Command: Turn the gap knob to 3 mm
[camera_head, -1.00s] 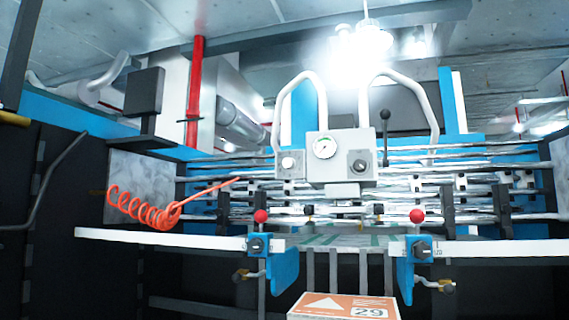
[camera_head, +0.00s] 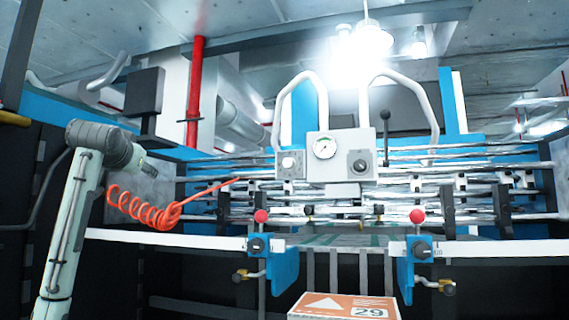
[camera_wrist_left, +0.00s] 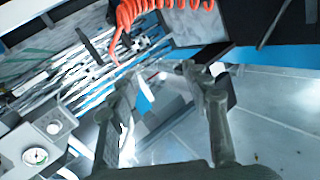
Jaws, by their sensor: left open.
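A grey control box (camera_head: 325,172) on the machine carries a round gauge (camera_head: 324,147), a dark knob (camera_head: 360,165) and a paler knob (camera_head: 289,162). Two more dark knobs sit on blue blocks at the front rail, a left one (camera_head: 256,245) and a right one (camera_head: 422,249), each beside a small white scale. I cannot read which is the gap knob or its setting. My left arm stands left of the machine, well apart from the knobs. My left gripper (camera_wrist_left: 160,90) is open and empty in the left wrist view. My right gripper is not in view.
A coiled orange hose (camera_head: 142,210) hangs close to my left arm. Red ball-topped levers (camera_head: 261,216) stand above the blue blocks. Metal rollers (camera_head: 470,180) run across behind the white front rail (camera_head: 170,239). An orange-topped box (camera_head: 343,306) marked 29 is low in front.

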